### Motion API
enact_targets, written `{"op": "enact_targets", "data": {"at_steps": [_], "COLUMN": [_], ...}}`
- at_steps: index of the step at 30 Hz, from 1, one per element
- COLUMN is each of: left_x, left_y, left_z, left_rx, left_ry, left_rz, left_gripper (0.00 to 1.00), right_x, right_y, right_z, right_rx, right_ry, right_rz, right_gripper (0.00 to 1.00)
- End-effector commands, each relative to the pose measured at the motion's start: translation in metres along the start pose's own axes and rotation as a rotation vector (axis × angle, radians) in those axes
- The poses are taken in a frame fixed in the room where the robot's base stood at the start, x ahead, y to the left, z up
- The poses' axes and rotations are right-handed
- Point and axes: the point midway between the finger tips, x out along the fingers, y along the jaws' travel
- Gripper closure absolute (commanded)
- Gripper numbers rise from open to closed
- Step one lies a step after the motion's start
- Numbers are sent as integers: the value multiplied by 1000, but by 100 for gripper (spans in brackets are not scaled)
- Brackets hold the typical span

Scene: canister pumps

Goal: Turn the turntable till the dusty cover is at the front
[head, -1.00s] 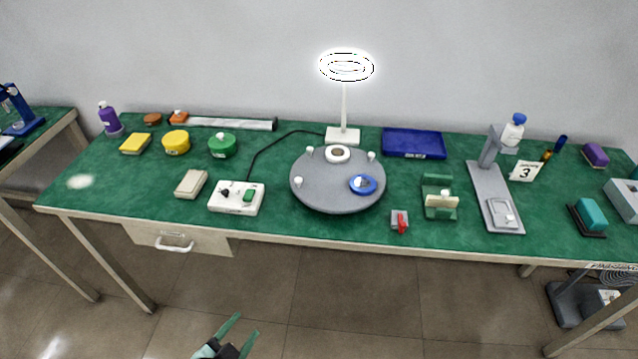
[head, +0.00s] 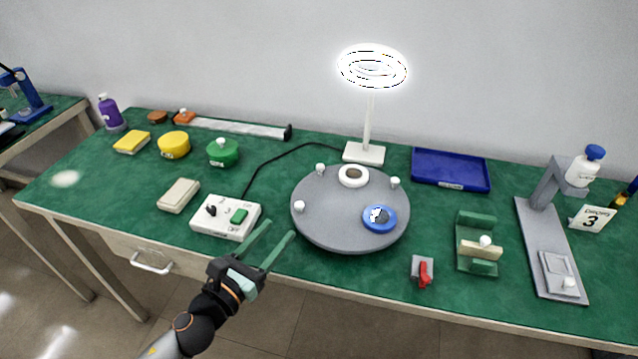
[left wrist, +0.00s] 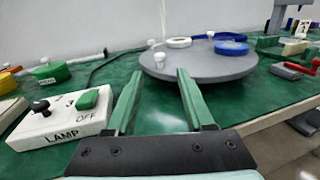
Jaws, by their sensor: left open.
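The round grey turntable (head: 330,225) stands near the front of the green bench; it also shows in the left wrist view (left wrist: 200,66). A blue round cover (head: 385,226) with a pale, speckled middle lies on it at the front right. A white ring-shaped piece (head: 353,175) with a dark centre lies at its back. White pegs stand near the rim. I cannot tell for sure which piece is dusty. My left gripper (head: 281,229) is open and empty, just left of the turntable's front left rim and apart from it; its fingers show in the left wrist view (left wrist: 160,74).
A white lamp control box (head: 225,217) stands left of my left gripper. A ring lamp (head: 364,153) stands behind the turntable. A small red-levered block (head: 422,271), a green holder (head: 477,262) and a grey stand (head: 550,245) are to the right. A blue tray (head: 450,184) lies behind.

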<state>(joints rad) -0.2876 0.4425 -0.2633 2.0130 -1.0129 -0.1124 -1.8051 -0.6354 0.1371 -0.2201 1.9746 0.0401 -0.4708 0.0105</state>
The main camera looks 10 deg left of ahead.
Motion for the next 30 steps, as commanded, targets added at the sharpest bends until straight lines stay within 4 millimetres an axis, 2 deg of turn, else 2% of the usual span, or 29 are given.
{"op": "enact_targets", "data": {"at_steps": [7, 21, 25, 30], "left_x": [17, 97, 113, 123], "left_y": [1, 0, 0, 0], "left_z": [2, 1, 0, 0], "left_rx": [-2, -3, -5, -3], "left_ry": [-2, -1, -1, 0], "left_rz": [2, 2, 1, 1], "left_gripper": [47, 47, 47, 47], "right_x": [-5, -9, -9, -9], "right_y": [-2, 2, 2, 2], "right_z": [11, 10, 11, 11], "right_rx": [4, 4, 4, 5], "right_ry": [-25, -25, -25, -26], "right_rz": [-3, 8, 9, 9], "right_gripper": [50, 50, 50, 50]}}
